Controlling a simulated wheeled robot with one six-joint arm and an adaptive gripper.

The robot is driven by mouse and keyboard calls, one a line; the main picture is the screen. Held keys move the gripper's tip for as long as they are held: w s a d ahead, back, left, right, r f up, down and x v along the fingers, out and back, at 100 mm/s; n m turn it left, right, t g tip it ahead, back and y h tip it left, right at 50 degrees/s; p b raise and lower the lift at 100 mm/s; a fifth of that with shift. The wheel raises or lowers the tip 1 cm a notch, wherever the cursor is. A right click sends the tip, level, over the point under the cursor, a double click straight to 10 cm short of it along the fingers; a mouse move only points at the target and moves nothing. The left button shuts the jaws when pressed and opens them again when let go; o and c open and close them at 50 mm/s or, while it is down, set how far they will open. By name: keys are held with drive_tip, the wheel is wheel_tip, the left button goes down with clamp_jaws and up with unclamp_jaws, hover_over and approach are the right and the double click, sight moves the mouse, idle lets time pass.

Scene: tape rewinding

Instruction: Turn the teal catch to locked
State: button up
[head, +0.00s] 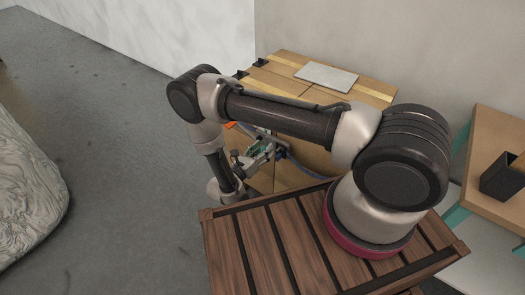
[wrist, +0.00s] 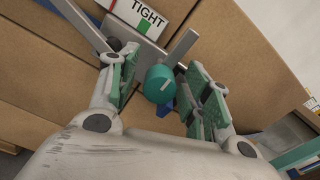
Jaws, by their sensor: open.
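My gripper (wrist: 161,66) is open, with one green-padded finger on each side of the knob. I see a gap on both sides, so neither finger appears to touch it. A label reading "TIGHT" (wrist: 147,15), with a green patch and a red patch, sits above. In the head view my gripper (head: 262,152) is at the cabinet's front; the knob cannot be made out there.
Grey bars (wrist: 181,46) rise beside the knob in the wrist view, and a blue part (wrist: 165,108) shows below it. The brown cabinet (head: 378,94) stands against the wall with a grey slab (head: 326,76) on top. A shelf with a dark box (head: 503,180) is at right. Open floor lies left.

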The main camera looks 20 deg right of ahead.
drive_tip(key=c, duration=1)
drive_tip(key=shift+c, duration=0.2)
